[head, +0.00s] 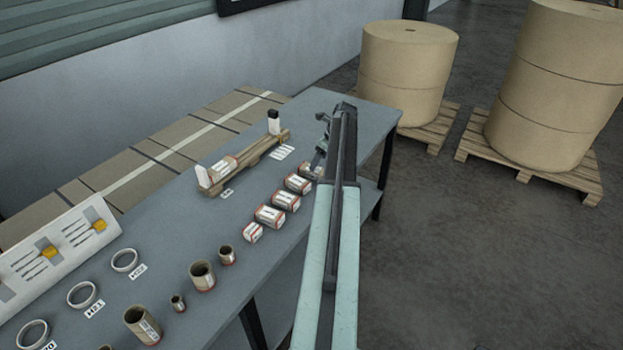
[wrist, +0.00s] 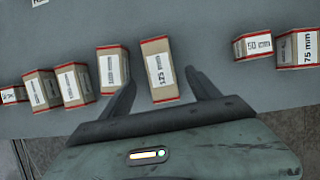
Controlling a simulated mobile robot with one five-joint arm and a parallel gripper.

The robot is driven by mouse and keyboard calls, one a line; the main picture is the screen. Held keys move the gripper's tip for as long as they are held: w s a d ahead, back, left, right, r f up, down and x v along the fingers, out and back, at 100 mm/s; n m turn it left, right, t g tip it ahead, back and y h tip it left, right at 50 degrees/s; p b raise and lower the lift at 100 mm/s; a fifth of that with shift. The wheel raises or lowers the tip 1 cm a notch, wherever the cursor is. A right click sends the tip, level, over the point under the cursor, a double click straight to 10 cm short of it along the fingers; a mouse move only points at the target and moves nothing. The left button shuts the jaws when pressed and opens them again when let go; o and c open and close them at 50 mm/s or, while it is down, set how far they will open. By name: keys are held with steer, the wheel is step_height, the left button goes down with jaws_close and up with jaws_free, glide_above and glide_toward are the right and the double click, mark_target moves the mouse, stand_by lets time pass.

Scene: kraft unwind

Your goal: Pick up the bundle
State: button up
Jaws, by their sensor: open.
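A long brown bundle-like piece (head: 243,162) lies on the grey table in the head view, with a white end plate and a dark-and-white upright at its far end. I cannot tell for sure that it is the bundle. My gripper (head: 321,135) is over the table's right side, right of that piece and apart from it. In the wrist view my gripper (wrist: 161,77) is open, with the block labelled 125 mm (wrist: 158,70) lying between its fingers in the picture. Nothing shows gripped. The block labelled 100 mm (wrist: 112,67) is left of the left finger.
Several labelled blocks (head: 270,216) line the right edge of the grey table (head: 160,225). Open brown cores (head: 202,276) and white rings (head: 124,260) stand nearer. A white panel (head: 60,250) is at left. Large paper rolls (head: 408,70) stand on pallets (head: 440,128) beyond. Floor at right is clear.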

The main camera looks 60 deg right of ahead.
mark_target(314, 173)
steer(key=b+x, duration=0.5)
steer(key=x, duration=0.2)
steer(key=shift+s+f+b, duration=0.15)
steer(key=shift+b, duration=0.2)
steer(key=shift+r, duration=0.2)
jaws_close()
